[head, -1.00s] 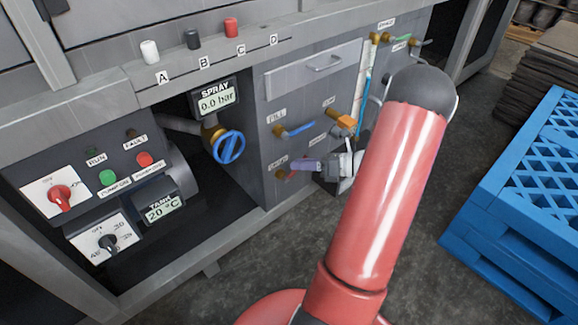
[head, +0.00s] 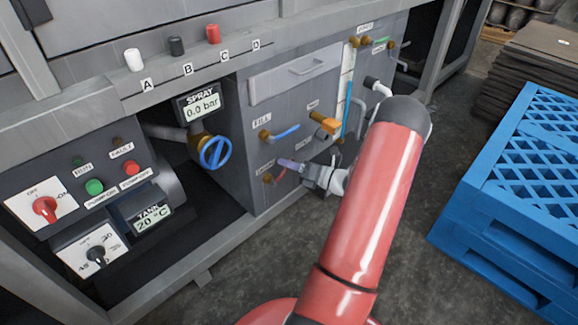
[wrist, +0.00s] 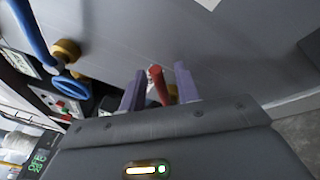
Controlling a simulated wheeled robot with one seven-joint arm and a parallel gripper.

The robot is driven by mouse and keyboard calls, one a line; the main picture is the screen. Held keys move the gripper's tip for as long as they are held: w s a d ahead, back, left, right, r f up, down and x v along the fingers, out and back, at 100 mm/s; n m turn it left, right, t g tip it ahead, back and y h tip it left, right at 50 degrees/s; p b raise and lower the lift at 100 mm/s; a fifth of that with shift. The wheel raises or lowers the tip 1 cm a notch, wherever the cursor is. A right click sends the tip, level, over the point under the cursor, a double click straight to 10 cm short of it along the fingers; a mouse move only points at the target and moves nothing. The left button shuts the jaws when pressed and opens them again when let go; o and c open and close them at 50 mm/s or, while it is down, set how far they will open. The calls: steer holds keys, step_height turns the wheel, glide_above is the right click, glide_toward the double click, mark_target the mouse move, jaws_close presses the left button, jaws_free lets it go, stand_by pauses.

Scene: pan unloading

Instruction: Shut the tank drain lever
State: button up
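The red drain lever (head: 281,174) sits on a brass fitting (head: 267,179) low on the grey panel, below the blue-handled fill valve. My gripper (head: 289,164) is in front of it, its purple fingers partly covering the lever in the head view. In the wrist view the red lever (wrist: 157,84) stands between the two purple fingers of my gripper (wrist: 159,90). The fingers are apart, with a gap showing beside the lever. I cannot tell whether either finger touches it.
The blue fill lever (head: 284,132) is just above, and an orange lever (head: 323,121) is to its right. A blue handwheel (head: 215,152) is on the left. A blue pallet (head: 470,200) stands on the right. Open floor lies in front.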

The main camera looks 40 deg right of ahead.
jaws_close()
steer(key=shift+f+p, duration=0.1)
steer(key=shift+p, duration=0.2)
stand_by(0.3)
steer(key=shift+w+d+f+m+t+p, duration=0.15)
steer(key=shift+f+m+t+p, duration=0.3)
steer(key=shift+m, duration=0.6)
steer(key=shift+s+d+f+m+t+p, duration=0.1)
steer(key=shift+d+f+m+t+p, duration=0.2)
steer(key=shift+f+m+p, duration=0.6)
steer(key=shift+w+d+f+m+t+p, duration=0.15)
steer(key=shift+f+m+t, duration=0.25)
steer(key=shift+m, duration=0.85)
steer(key=shift+s, duration=0.1)
jaws_free()
